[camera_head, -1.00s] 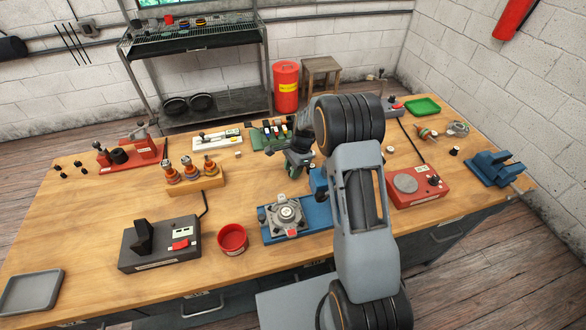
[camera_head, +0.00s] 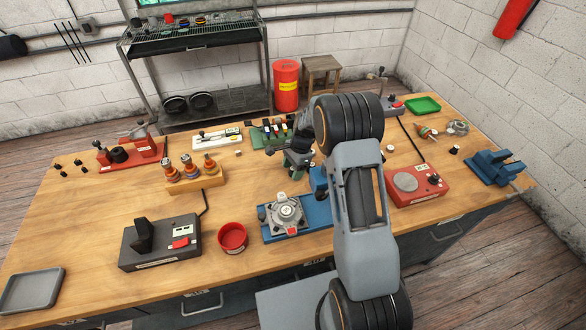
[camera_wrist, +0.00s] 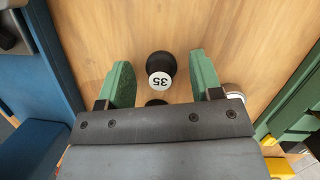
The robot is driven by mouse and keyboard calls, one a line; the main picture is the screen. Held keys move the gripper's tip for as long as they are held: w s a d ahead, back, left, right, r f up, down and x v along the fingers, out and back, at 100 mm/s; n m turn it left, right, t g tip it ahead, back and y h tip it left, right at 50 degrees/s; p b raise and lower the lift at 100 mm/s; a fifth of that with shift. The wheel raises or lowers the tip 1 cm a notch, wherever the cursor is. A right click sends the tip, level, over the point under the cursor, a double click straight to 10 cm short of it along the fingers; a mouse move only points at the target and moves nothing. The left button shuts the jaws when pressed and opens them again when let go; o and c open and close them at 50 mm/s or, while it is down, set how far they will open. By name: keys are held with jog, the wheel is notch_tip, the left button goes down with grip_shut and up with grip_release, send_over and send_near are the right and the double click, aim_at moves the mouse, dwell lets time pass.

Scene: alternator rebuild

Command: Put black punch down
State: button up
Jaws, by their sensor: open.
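A black punch (camera_wrist: 161,70) with a white round top marked 35 is on the wooden table in the wrist view. It is between the two green fingers of my gripper (camera_wrist: 161,64), with a gap on each side. My gripper is open and does not visibly touch it. A second small dark thing (camera_wrist: 155,102) shows just below it, partly hidden by my gripper body. In the head view my gripper (camera_head: 297,163) is low over the middle of the table, and I cannot make out the punch there.
A green rack (camera_head: 262,138) with coloured pieces stands behind my gripper. A blue fixture (camera_head: 316,215) with a metal housing (camera_head: 286,212) is in front. A wooden block with several punch-like pieces (camera_head: 195,182) is at left. A red device (camera_head: 417,187) is at right.

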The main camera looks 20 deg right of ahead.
jog(key=b+v, duration=0.2)
jog(key=v, duration=1)
jog(key=shift+r, duration=0.15)
jog(key=s+r+n+t+h, duration=0.1)
jog(key=s+r+n, duration=0.2)
jog(key=s, duration=0.3)
jog(key=s+r+n+t+h+p, duration=0.1)
jog(key=s+r+n+h, duration=0.1)
jog(key=s+r+n, duration=0.2)
jog(key=s+r+n+t+h, duration=0.1)
jog(key=s+r+n, duration=0.2)
jog(key=s+n, duration=0.3)
jog(key=shift+s+a+r+t+h, duration=0.1)
jog(key=shift+s+r+t, duration=0.05)
jog(key=shift+s, duration=0.5)
jog(key=shift+s+a+r+t+h, duration=0.1)
jog(key=shift+s+a+r, duration=0.05)
jog(key=shift+s, duration=0.5)
jog(key=shift+s+a+r+t+h, duration=0.1)
jog(key=shift+s+t, duration=0.05)
jog(key=shift+s, duration=0.5)
jog(key=shift+s+a+f+n+t+y+b, duration=0.25)
jog(key=shift+s+a+f+n, duration=0.15)
jog(key=shift+s, duration=0.35)
jog(key=shift+s+a+f+n+t+y+b, duration=0.2)
jog(key=shift+s+a+f+n, duration=0.15)
jog(key=shift+s, duration=0.4)
jog(key=shift+s+a+f+n+t+y+b, duration=0.15)
jog(key=shift+s+a+f+n+t+y, duration=0.2)
jog(key=shift+s, duration=0.35)
